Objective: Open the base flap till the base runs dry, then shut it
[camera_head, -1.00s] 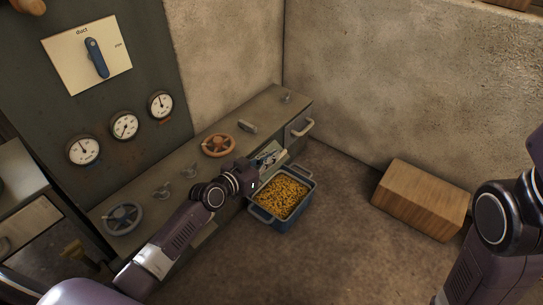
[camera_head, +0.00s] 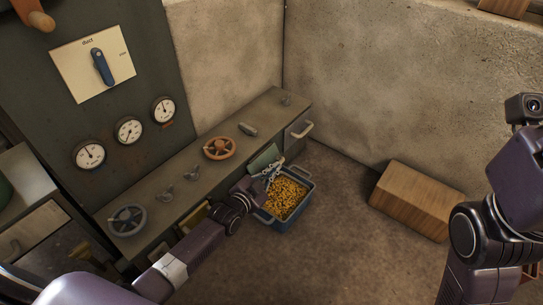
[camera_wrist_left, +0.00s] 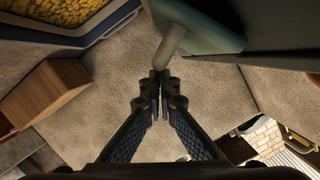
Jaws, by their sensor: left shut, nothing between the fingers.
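The base flap is a small green panel (camera_head: 264,158) on the front of the low cabinet. In the left wrist view the green panel (camera_wrist_left: 208,40) bears a pale peg-like handle (camera_wrist_left: 172,42). My left gripper (camera_head: 275,169) is just in front of the flap, above the bin's back edge. In the left wrist view its fingers (camera_wrist_left: 160,76) are shut and empty, with their tips at the handle's end; I cannot tell whether they touch it. How far the flap stands open is unclear. No falling grain shows. My right arm shows at the right, but its fingers do not.
A blue bin (camera_head: 310,184) of yellow grain stands on the floor below the flap. A wooden block (camera_head: 411,201) lies by the wall. The cabinet top (camera_head: 192,171) carries handwheels and small levers. A drawer handle (camera_head: 302,130) juts out beyond the flap. Floor right of the bin is clear.

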